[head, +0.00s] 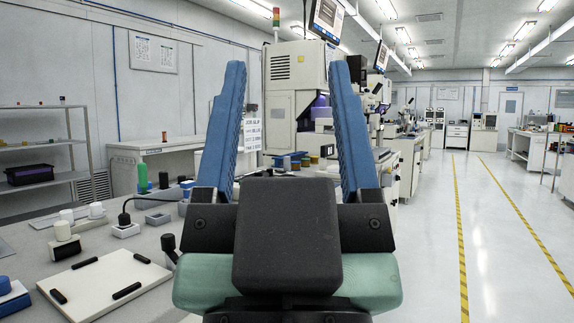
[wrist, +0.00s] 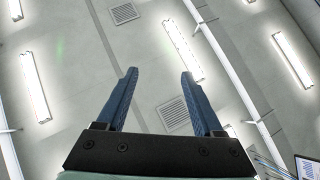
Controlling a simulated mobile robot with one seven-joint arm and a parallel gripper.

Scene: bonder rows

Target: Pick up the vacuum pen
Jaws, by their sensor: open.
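My gripper (head: 288,66) is raised in front of the head camera, its two blue fingers wide apart and pointing up. Nothing is between them. In the wrist view my gripper (wrist: 159,75) is also open and empty, with only the ceiling behind it. No vacuum pen can be made out for certain. A dark upright piece with a thin black cord stands in a small pale holder (head: 125,231) on the bench at left; I cannot tell if it is the pen. My gripper hides part of the bench.
The grey bench (head: 200,222) holds a white board (head: 105,283) with short black bars, white jars (head: 63,231), a green bottle (head: 143,178) and small boxes. A tall machine (head: 293,85) stands behind my gripper. The aisle floor (head: 490,230) at right is clear.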

